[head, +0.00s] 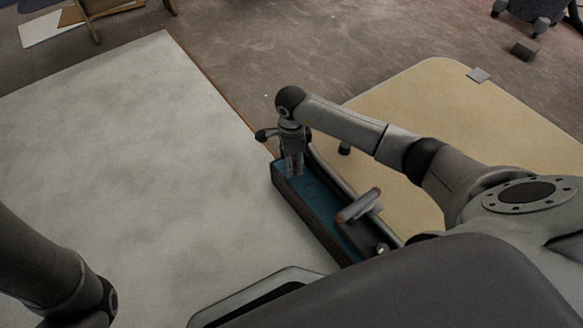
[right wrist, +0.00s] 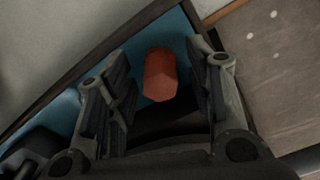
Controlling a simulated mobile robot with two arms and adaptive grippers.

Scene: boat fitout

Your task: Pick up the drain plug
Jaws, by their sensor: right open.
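An orange-red cylinder, which I take for the drain plug (right wrist: 160,75), sits over the blue floor of a tray in the right wrist view. My right gripper (right wrist: 157,58) is open, with one finger on each side of the plug and a gap on both sides. In the head view my right gripper (head: 293,166) points down into the far end of the long blue tray (head: 300,211). The plug cannot be made out there. My left arm shows at the lower left, but its gripper is out of frame.
A grey-handled item (head: 358,205) lies in the nearer part of the tray. A large pale panel (head: 130,170) is left of the tray, and a tan panel (head: 440,105) is right of it. A small dark block (head: 524,50) lies on the floor at the far right.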

